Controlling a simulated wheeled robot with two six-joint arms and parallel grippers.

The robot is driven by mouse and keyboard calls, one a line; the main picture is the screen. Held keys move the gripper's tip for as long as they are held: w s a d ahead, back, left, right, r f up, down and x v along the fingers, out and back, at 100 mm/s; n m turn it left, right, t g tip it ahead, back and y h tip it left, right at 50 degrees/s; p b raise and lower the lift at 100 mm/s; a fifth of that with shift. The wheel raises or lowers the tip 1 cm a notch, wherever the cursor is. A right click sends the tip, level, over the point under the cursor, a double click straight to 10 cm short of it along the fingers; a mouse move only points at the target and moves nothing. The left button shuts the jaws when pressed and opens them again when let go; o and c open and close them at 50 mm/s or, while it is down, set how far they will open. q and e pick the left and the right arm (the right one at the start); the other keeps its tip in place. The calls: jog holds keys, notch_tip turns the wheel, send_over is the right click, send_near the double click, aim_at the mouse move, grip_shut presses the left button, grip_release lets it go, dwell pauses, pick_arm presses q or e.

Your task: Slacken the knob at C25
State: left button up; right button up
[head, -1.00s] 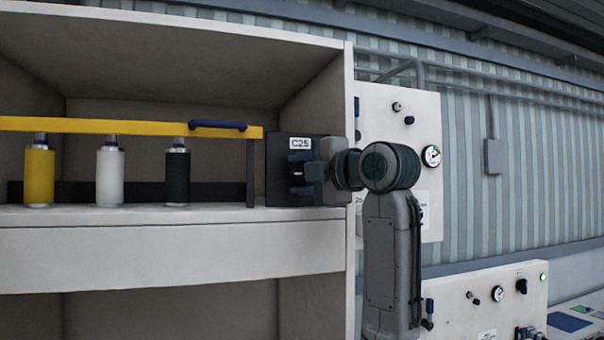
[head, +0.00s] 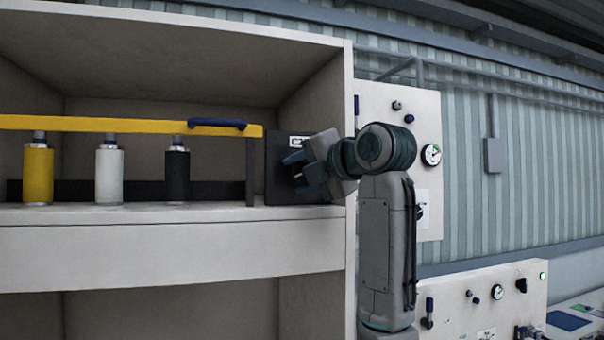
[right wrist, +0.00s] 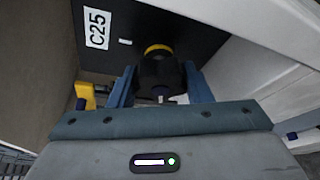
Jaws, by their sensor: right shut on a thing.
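The dark panel labelled C25 (head: 277,158) stands at the right end of the shelf, its label partly hidden by my gripper in the head view. In the right wrist view the C25 label (right wrist: 96,29) shows in full, tilted. The knob (right wrist: 158,75) is black with a yellow ring behind it, on that panel. My right gripper (right wrist: 160,90) is shut on the knob, one blue finger on each side. In the head view the right gripper (head: 299,172) is at the panel and hides the knob. My left gripper is not in view.
A yellow bar (head: 90,124) with a blue handle (head: 217,124) runs across the shelf, left of the panel. Yellow (head: 38,175), white (head: 109,175) and black (head: 176,175) cylinders stand beneath it. The cabinet's side wall (head: 347,110) is close beside my right arm.

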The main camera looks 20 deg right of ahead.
jog(key=shift+r, duration=0.25)
jog(key=o, duration=0.9)
jog(key=shift+o, duration=0.5)
jog(key=shift+w+f, duration=0.25)
jog(key=shift+s, duration=0.1)
jog(key=shift+s+d+b, duration=0.1)
jog(key=shift+s+b, duration=0.2)
jog(key=shift+b, duration=0.05)
jog(key=b+v, duration=0.4)
jog(key=v, duration=0.6)
jog(key=shift+b, duration=0.35)
